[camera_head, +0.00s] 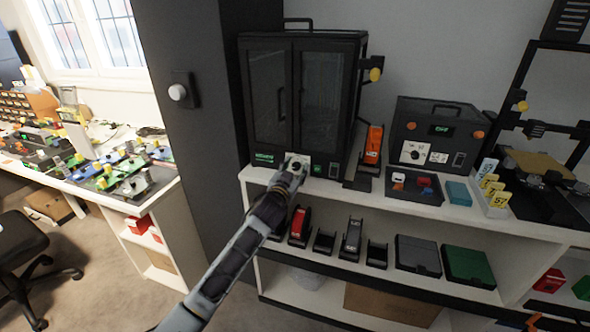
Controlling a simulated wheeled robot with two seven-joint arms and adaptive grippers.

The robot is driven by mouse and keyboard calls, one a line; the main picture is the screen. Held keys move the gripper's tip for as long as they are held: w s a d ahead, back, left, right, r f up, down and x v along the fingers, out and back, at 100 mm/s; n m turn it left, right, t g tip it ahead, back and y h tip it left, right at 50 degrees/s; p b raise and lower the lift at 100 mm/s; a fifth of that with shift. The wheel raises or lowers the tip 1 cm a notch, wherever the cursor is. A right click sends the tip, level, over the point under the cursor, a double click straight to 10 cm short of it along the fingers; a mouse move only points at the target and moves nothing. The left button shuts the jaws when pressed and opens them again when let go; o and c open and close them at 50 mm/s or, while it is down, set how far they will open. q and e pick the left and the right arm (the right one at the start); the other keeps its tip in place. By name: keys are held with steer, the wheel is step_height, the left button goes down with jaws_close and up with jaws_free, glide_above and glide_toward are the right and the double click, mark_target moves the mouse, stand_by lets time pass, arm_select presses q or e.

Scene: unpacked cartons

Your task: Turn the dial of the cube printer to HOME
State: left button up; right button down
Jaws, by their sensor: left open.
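The black boxy printer (325,95) with two dark glass doors, which looks like the cube printer, stands on the left end of the white shelf. Its lower front has a small green display (264,158) and a pale dial plate (304,160). My left gripper (292,167) is open at this plate, with its fingertips close around or in front of the dial. The gripper partly hides the dial, and I cannot tell whether it touches it or where the dial points. My right gripper is not in view.
An orange-and-black tool (372,147) stands right of the printer. Beyond it are a dark box (435,125) with its own dial, a parts tray (411,196) and yellow-white cards (492,190). The lower shelf (340,262) holds several holders and boxes. A dark pillar (200,130) stands left.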

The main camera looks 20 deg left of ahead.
arm_select(q)
steer(key=shift+w, duration=0.3)
steer(key=shift+c, duration=0.5)
steer(key=c, duration=0.9)
